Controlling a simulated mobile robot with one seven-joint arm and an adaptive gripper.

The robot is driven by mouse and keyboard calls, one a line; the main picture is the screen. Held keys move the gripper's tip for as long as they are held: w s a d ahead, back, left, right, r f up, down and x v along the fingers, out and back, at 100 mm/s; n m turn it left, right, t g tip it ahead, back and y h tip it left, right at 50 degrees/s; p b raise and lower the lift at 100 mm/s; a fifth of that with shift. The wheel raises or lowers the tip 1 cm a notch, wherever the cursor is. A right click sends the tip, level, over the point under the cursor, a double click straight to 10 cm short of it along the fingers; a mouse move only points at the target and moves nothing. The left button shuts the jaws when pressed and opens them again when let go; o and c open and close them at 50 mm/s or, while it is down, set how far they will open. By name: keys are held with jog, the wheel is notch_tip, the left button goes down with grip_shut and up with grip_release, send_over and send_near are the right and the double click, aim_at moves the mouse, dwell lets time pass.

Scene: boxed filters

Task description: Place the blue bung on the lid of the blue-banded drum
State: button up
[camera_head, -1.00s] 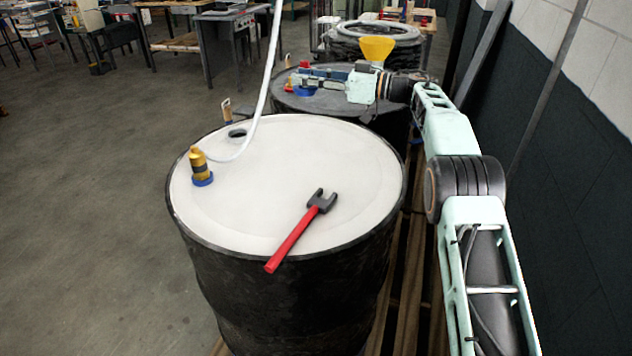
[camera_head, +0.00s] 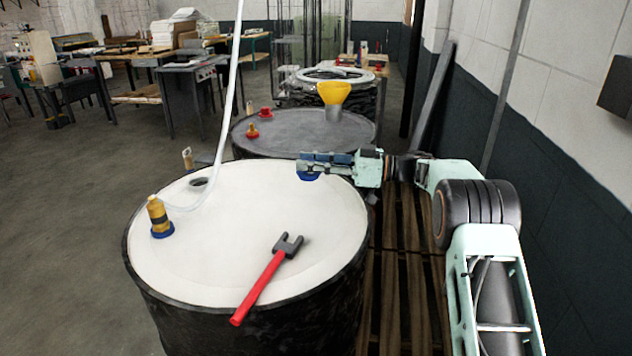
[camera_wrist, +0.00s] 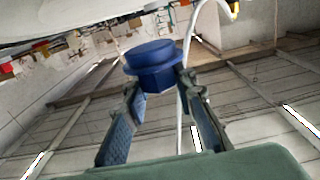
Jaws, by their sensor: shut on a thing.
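My gripper (camera_head: 308,166) is shut on the blue bung (camera_head: 307,176). In the head view they appear over the far right part of the white drum lid (camera_head: 215,275); the height above it is hard to judge. In the wrist view, the bung (camera_wrist: 152,65) sits between both fingertips, its wide flange outward, and a pale rounded surface lies at the upper left, apart from it. The near drum (camera_head: 250,328) has a black body; no blue band shows on it. A second drum with a grey lid (camera_head: 290,132) stands behind it.
On the white lid are a red-handled wrench (camera_head: 265,278), a brass fitting on a blue ring (camera_head: 158,215), a dark hole (camera_head: 199,182) and a white hose (camera_head: 228,110). The grey lid carries small red pieces (camera_head: 265,112) and a yellow funnel (camera_head: 334,93). Its front centre is bare.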

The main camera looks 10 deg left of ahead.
aim_at(316, 178)
jog(key=f, duration=0.1)
jog(key=d+f, duration=0.1)
jog(key=f, duration=0.2)
jog(key=shift+s+d+f, duration=0.1)
jog(key=shift+d+f, duration=0.1)
jog(key=shift+d, duration=0.15)
jog(key=shift+f, duration=0.3)
jog(key=shift+f, duration=0.2)
jog(key=o, duration=1.1)
jog(key=shift+o, duration=0.2)
